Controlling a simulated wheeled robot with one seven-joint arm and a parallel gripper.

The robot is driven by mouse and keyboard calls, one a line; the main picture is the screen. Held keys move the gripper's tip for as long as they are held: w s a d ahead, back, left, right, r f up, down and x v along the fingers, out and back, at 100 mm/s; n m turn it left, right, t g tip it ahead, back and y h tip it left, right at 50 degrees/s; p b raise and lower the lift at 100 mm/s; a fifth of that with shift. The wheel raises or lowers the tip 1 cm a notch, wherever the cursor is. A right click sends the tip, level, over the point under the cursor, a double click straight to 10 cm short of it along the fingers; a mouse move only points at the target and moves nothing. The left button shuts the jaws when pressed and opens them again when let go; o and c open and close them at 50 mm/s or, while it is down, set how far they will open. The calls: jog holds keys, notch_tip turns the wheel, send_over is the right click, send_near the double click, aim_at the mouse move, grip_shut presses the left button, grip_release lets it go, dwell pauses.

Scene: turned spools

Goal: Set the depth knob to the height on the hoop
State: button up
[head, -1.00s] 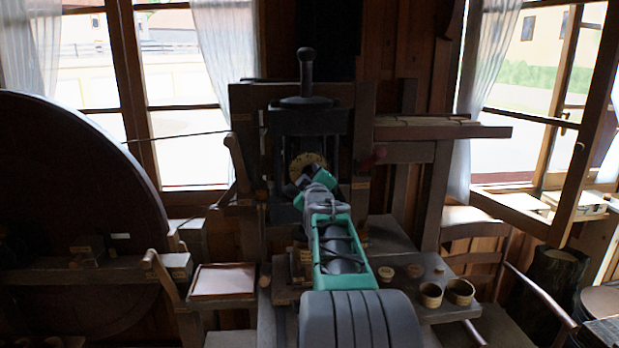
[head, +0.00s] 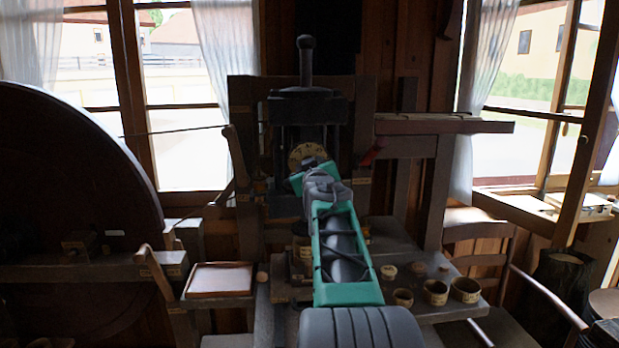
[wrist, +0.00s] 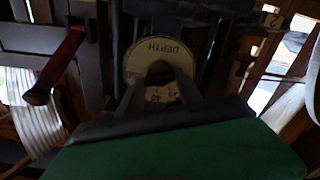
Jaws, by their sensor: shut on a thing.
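The depth dial (head: 308,151) is a pale round plate on the dark press frame in the middle of the head view. In the wrist view the dial (wrist: 146,56) reads "DEPTH", upside down, with numbers such as 40 around it. The dark depth knob (wrist: 160,70) is at its centre. My gripper (wrist: 160,78) is shut on the knob, its two fingers reaching across the lower dial. Small labelled round pieces (head: 435,291), which look like hoops or cups, stand on the bench at right. Their markings are too small to read.
The press lever (head: 306,60) rises above the frame. A large dark wheel (head: 70,200) fills the left. A shallow tray (head: 220,279) lies left of my arm.

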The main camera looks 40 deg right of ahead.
jog(key=shift+m+b, duration=0.75)
jog(key=shift+m, duration=0.25)
jog(key=o, duration=1.4)
jog(key=b+v, duration=0.2)
jog(key=v, duration=0.5)
jog(key=shift+s+a+b, duration=0.25)
jog(key=shift+s+b, duration=0.05)
jog(key=shift+b, duration=0.1)
